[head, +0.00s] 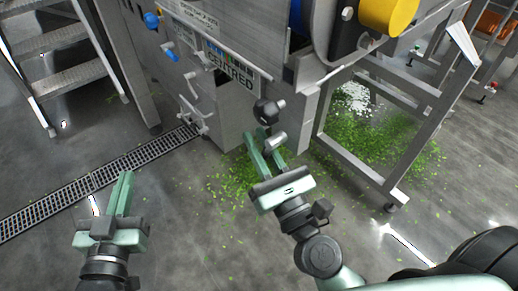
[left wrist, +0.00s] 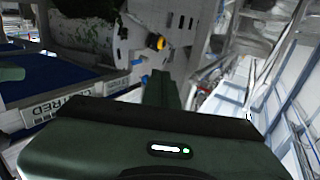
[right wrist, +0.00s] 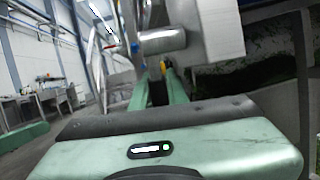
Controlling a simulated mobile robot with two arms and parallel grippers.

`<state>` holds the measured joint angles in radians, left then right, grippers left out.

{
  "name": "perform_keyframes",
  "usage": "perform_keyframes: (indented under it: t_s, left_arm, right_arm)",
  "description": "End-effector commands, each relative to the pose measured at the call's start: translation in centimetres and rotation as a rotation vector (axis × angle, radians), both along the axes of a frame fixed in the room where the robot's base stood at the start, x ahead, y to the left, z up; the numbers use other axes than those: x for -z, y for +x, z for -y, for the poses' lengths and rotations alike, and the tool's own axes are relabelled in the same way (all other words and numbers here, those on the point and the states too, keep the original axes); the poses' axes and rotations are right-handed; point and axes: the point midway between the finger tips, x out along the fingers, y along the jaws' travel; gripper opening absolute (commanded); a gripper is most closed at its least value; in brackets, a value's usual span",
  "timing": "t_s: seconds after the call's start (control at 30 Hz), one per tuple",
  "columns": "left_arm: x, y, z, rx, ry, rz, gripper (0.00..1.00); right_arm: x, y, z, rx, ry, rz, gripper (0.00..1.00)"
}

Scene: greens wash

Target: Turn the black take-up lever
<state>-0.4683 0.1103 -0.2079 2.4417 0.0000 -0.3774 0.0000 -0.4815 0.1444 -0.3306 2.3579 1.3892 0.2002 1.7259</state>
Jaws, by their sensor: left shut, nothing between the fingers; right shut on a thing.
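The black take-up lever (head: 266,112) is at the lower corner of the steel machine in the head view, with a dark rounded end and a bright metal cylinder (head: 276,141) just below it. My right gripper (head: 263,142) reaches up to this spot, its green fingers shut on the lever; the exact contact is partly hidden. In the right wrist view a metal cylinder (right wrist: 162,41) stands in front of the fingers. My left gripper (head: 124,177) is shut and empty, over the floor at the left, apart from the machine.
The steel machine (head: 228,100) carries a sign reading "CENTRED". Metal steps (head: 60,75) stand at the left and a floor drain (head: 95,180) runs below them. A steel frame (head: 425,125) stands at the right, over scattered green leaves (head: 375,140).

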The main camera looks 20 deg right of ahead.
Motion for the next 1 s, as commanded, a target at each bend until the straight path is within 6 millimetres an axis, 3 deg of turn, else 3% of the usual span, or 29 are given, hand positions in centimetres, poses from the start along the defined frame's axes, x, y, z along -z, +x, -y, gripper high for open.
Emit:
perform_keyframes:
  t_s: [0.2, 0.33, 0.5, 0.73, 0.77, 0.83, 1.0]
  left_arm:
    - [-5.5, -0.7, 0.6, 0.018, -0.079, 0.298, 0.0]
    - [-7.8, -1.5, 0.7, 0.025, -0.111, 0.415, 0.0]
    - [-8.9, -2.0, 0.7, 0.028, -0.127, 0.469, 0.0]
    - [-8.9, -2.0, 0.7, 0.027, -0.126, 0.468, 0.0]
    - [-8.9, -2.0, 0.7, 0.027, -0.126, 0.468, 0.0]
    - [-8.9, -2.0, 0.7, 0.027, -0.126, 0.468, 0.0]
    - [-8.8, -2.0, 0.7, 0.027, -0.126, 0.467, 0.0]
  right_arm:
    - [-0.4, 0.1, 0.1, 0.002, 0.014, 0.043, 0.0]
    - [-0.5, 0.1, 0.1, 0.002, 0.018, 0.055, 0.0]
    - [-0.7, 0.1, 0.1, 0.003, 0.02, 0.06, 0.0]
    - [-0.7, 0.1, 0.1, 0.003, 0.02, 0.06, 0.0]
    - [-0.7, 0.1, 0.1, 0.003, 0.02, 0.06, 0.18]
    - [-0.6, 0.1, 0.1, 0.003, 0.02, 0.059, 0.37]
    - [-0.5, 0.1, 0.0, 0.001, 0.019, 0.055, 0.37]
